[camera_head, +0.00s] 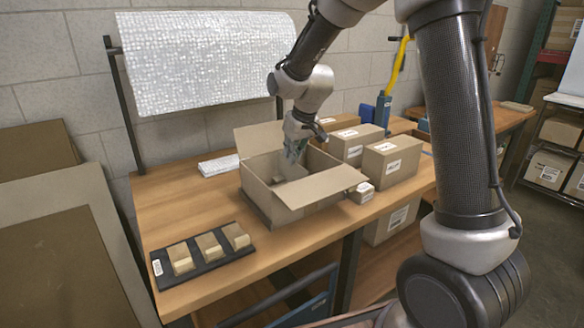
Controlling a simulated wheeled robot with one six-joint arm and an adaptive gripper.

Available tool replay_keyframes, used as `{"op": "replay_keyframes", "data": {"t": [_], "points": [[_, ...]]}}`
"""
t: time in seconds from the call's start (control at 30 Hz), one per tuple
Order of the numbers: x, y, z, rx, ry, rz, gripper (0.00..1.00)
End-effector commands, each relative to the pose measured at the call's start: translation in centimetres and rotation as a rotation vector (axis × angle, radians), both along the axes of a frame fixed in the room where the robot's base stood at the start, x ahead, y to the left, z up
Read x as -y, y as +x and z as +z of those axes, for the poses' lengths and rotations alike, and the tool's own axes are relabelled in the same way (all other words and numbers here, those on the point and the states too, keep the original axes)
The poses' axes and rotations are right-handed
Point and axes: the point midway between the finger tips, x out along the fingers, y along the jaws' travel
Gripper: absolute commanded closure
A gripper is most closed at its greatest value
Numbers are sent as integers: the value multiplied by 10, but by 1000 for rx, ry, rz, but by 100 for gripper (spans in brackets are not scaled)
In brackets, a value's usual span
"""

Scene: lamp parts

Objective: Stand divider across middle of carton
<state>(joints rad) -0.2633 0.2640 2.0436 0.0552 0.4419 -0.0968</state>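An open cardboard carton (324,187) stands on the wooden workbench, with one flap raised at the back left and another folded out at the front right. My gripper (293,158) points down over the carton's opening, near its back wall. Its fingers are small and dark here, and I cannot tell whether they are open or shut or hold anything. No divider is clearly recognisable.
A black tray (214,264) with several tan blocks lies at the bench's front left. A bubble-wrap roll (205,62) hangs behind. Bench left of the carton is clear.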

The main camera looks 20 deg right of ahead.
Motion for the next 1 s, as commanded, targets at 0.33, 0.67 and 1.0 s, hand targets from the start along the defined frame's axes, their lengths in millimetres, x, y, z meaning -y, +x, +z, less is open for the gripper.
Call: {"op": "replay_keyframes", "data": {"t": [0.33, 0.67, 1.0], "points": [[0, 0, -45, -1, 0, -1, 100], [0, -1, -47, -1, 0, -1, 100], [0, 0, -48, -1, 0, 0, 73]]}}
